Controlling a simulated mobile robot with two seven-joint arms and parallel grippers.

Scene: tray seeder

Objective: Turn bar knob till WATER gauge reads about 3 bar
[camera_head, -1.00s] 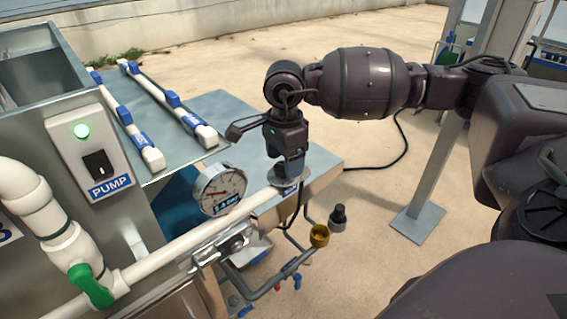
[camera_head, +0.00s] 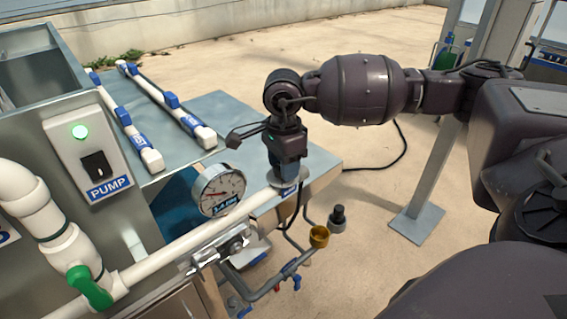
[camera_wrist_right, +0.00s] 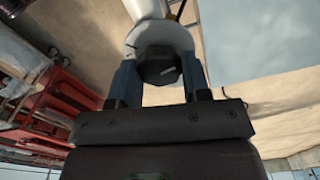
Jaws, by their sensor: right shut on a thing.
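My right gripper (camera_head: 287,171) points down at the end of the white pipe, with its fingers shut on the dark bar knob. In the right wrist view, the bar knob (camera_wrist_right: 160,69) sits between the two fingers, over a round pale flange (camera_wrist_right: 150,36). In the head view the gripper hides the knob. The round WATER gauge (camera_head: 219,190) faces me just left of the gripper, with a white dial and a blue label. Its needle and figures are too small to read surely. My left gripper is out of view.
The PUMP box (camera_head: 88,150) with a lit green lamp is at the left. A white pipe (camera_head: 165,255) with a green-handled valve (camera_head: 90,287) runs below the gauge. Blue-clipped white bars (camera_head: 165,105) lie on the metal table. Open floor is at the right.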

